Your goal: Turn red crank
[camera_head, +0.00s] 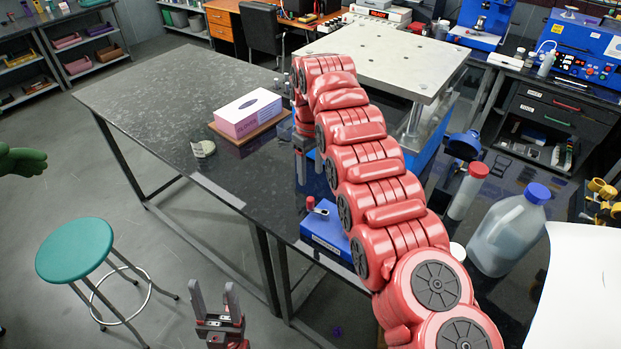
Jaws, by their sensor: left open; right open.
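A small blue box (325,232) sits near the front edge of the dark table. A small red crank handle (311,203) stands up on its top. My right arm reaches over the table from the lower right, and my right gripper (304,175) points down behind and above the crank, seen edge-on. The gripper appears apart from the crank, with nothing visible between its fingers. My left gripper (214,290) is low in front of the table, fingers up, open and empty. My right arm hides part of the table around the box.
A metal-topped platform (390,60) stands behind my arm. A red-capped bottle (468,190) and a blue-capped jug (508,232) stand right. A teal stool (75,250) stands on the floor.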

